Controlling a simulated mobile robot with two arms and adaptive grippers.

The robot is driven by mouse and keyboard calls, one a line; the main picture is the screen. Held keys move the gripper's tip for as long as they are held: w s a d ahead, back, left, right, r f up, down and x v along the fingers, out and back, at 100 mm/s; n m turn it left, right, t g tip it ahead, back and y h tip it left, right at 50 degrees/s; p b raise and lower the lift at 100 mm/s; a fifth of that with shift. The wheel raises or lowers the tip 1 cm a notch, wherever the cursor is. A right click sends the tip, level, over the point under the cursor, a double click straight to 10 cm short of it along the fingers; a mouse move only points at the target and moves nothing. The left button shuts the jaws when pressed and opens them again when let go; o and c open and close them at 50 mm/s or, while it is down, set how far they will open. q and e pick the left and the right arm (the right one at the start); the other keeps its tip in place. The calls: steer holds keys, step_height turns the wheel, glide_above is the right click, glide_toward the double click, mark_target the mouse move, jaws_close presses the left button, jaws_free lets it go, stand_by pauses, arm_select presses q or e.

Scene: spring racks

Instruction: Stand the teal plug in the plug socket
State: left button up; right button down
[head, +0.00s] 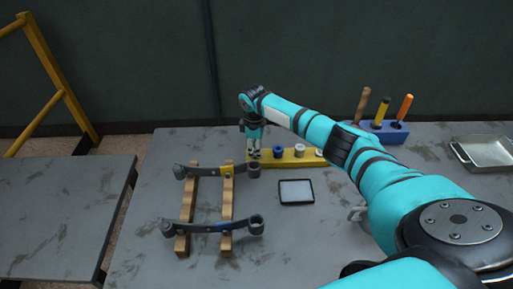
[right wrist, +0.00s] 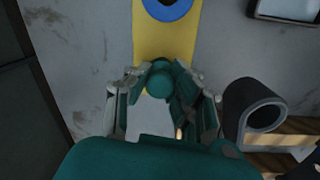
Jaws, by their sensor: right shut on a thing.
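My right gripper (head: 253,151) reaches down at the left end of a yellow strip (head: 264,160). In the right wrist view, its fingers (right wrist: 160,98) are shut on the teal plug (right wrist: 159,77), whose round top shows between them. The plug is over the strip's near end; I cannot tell whether it touches the strip. The gripper hides its lower part and any socket beneath. A blue piece (head: 278,150) and white pieces (head: 299,150) stand along the strip. My left gripper is not in view.
Two dark leaf springs (head: 203,172) with eyed ends lie across wooden rails (head: 226,205); one eye (right wrist: 255,105) is close beside the gripper. A black-rimmed tray (head: 296,192), a blue tool holder (head: 384,134) and a metal pan (head: 487,152) are on the table. Bare table shows front centre.

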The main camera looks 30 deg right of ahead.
steer(key=c, duration=1.1)
jaws_free()
steer(key=shift+r, duration=0.1)
